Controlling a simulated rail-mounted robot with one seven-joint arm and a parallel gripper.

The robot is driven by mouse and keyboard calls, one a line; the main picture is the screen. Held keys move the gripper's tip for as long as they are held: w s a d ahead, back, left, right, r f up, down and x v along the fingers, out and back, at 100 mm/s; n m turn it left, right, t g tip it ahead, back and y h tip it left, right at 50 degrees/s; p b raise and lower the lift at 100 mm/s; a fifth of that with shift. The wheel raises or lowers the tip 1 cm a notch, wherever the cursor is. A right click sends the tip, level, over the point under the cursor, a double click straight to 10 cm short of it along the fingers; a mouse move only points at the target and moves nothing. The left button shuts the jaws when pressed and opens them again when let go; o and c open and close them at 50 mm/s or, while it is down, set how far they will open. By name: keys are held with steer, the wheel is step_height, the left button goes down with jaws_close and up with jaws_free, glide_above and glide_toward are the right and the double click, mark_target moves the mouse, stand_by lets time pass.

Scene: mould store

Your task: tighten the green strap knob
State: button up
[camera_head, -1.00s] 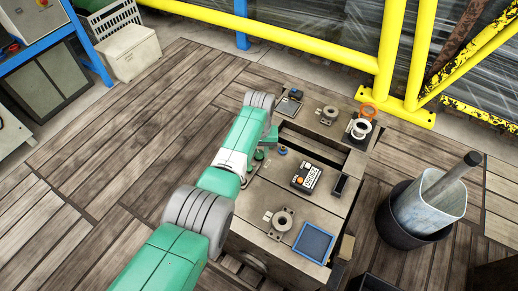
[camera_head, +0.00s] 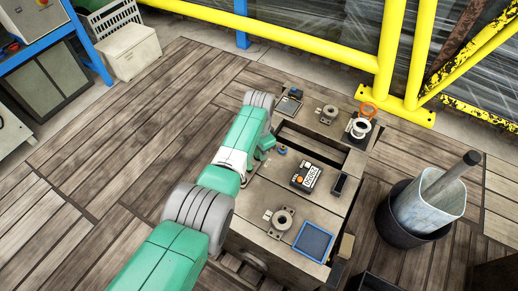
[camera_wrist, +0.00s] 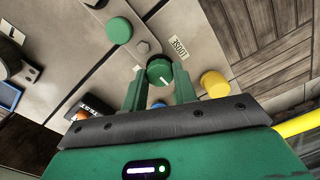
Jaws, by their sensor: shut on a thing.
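In the wrist view a green knob (camera_wrist: 160,72) with a white line on its top sits between the two fingers of my gripper (camera_wrist: 159,78), which is shut on it. A small label (camera_wrist: 180,47), seeming to read LOOSE, is beside it on the grey plate. A second green knob (camera_wrist: 118,30) stands apart at the upper left. A yellow knob (camera_wrist: 214,84) is to the right, and a blue knob (camera_wrist: 159,104) shows partly behind the gripper. In the head view my arm hides the gripped knob; the blue knob (camera_head: 282,150) shows there.
The grey mould block (camera_head: 262,196) carries a counter box (camera_head: 306,177), a flanged ring (camera_head: 282,220), a blue tray (camera_head: 313,242) and a white spool (camera_head: 360,129). An open slot crosses its top. A dark bin (camera_head: 398,222) stands right; yellow rails (camera_head: 300,42) run behind.

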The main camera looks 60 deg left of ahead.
steer(key=m, duration=0.4)
steer(key=shift+m, duration=0.3)
steer(key=m, duration=0.4)
steer(key=shift+m, duration=0.3)
steer(key=m, duration=0.4)
steer(key=shift+m, duration=2.4)
steer(key=o, duration=1)
steer(key=shift+c, duration=0.2)
step_height(320, 180, up, 8)
steer(key=p, duration=0.4)
steer(key=shift+f, duration=0.1)
